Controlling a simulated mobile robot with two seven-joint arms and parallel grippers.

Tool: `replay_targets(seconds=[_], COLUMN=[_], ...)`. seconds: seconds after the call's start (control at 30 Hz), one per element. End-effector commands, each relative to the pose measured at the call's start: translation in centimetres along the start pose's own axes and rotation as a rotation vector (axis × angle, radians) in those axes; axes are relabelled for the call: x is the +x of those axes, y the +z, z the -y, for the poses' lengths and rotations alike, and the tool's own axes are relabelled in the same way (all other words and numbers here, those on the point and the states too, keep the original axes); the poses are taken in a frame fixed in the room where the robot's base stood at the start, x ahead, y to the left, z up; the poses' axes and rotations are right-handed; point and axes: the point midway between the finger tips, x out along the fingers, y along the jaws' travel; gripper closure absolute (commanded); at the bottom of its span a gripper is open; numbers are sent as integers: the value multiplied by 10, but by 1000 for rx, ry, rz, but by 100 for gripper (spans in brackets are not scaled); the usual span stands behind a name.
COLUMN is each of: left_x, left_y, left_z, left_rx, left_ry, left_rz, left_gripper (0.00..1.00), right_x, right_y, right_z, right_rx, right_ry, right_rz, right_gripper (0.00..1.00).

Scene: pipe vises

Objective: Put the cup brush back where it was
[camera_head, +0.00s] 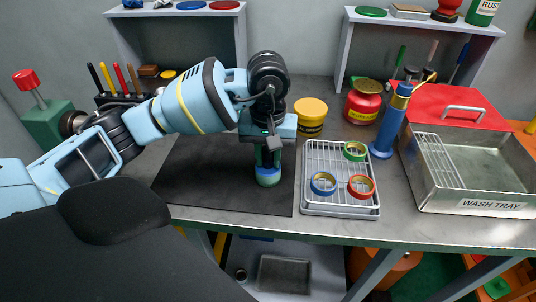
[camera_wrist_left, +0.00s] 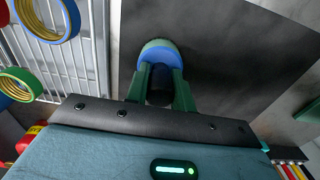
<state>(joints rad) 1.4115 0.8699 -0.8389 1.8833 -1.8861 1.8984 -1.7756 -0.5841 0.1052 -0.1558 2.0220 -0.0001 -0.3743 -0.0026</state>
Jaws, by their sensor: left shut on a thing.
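My left gripper (camera_head: 267,158) points down over the black mat (camera_head: 205,180) and is shut on the cup brush (camera_head: 268,177). The brush is a short, upright, round piece with green and blue bands; its upper part is hidden between the fingers. In the left wrist view, the left gripper's green fingers (camera_wrist_left: 163,84) close around its dark stem, and the brush's blue and green cup (camera_wrist_left: 158,49) shows beyond the tips. I cannot tell whether the brush touches the mat. My right gripper is not in view.
A wire-rack tray (camera_head: 340,205) with blue, red and green rings stands just right of the mat. Behind are a yellow tub (camera_head: 310,118), a red can (camera_head: 363,103) and a blue pump bottle (camera_head: 391,122). The wash tray (camera_head: 490,208) is at right. The mat's left part is clear.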

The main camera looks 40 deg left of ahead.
Motion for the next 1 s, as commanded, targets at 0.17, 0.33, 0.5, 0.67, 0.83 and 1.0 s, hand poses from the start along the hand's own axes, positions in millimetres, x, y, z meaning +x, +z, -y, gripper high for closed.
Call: replay_targets(seconds=[0.17, 0.33, 0.5, 0.67, 0.83, 1.0], left_x=[3, 3, 3, -3, -27, -62], left_y=[0, 0, 0, 0, -1, -1], left_z=[0, 0, 0, 0, -1, -1], left_rx=[0, 0, 0, 0, 1, 0], left_ry=[0, 0, 0, 1, 4, 4], left_rz=[0, 0, 0, -1, -4, -4], left_gripper=[69, 54, 54, 54, 54, 54], right_x=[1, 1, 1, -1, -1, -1], right_y=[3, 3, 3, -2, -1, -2], right_z=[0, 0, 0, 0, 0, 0], right_rx=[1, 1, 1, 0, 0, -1], right_ry=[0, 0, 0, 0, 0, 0], right_rz=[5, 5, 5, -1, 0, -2], right_gripper=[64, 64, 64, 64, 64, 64])
